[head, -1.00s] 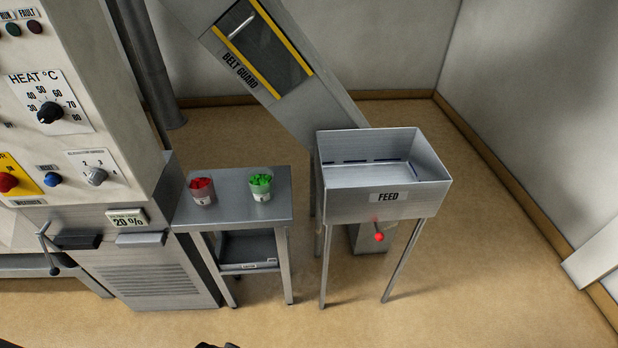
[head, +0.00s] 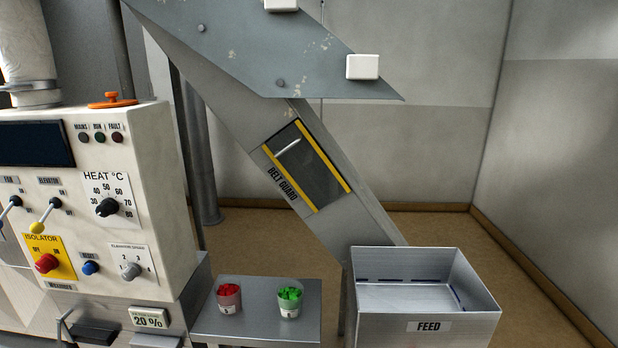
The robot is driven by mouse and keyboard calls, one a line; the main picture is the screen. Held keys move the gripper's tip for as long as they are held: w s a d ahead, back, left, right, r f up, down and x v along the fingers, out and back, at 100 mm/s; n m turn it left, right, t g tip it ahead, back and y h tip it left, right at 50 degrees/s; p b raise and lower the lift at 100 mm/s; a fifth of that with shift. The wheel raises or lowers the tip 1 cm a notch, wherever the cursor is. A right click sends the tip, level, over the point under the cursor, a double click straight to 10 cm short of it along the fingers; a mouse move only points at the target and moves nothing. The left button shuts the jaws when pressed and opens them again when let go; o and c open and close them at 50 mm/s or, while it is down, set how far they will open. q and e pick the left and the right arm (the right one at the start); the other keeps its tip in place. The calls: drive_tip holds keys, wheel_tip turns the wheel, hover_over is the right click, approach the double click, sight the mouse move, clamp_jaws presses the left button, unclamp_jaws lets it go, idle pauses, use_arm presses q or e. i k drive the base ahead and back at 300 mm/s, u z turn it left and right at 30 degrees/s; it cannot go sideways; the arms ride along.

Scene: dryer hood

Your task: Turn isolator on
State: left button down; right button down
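The isolator (head: 47,262) is a red rotary knob on a yellow plate, low on the left of the cream control panel in the head view. The plate carries OFF and ON lettering, but which way the knob points is too small to tell. The mains, run and fault lamps (head: 100,137) above look dark, and the display (head: 36,144) is black. Neither of my grippers shows in the head view.
Beside the isolator are a blue reset button (head: 90,268), the elevator lever (head: 44,215) and the heat dial (head: 107,207). A steel table (head: 255,331) with red and green cups stands right of the panel. The feed hopper (head: 428,325) stands further right.

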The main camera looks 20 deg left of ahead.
sight(48, 261)
drive_tip(key=u, duration=1.8)
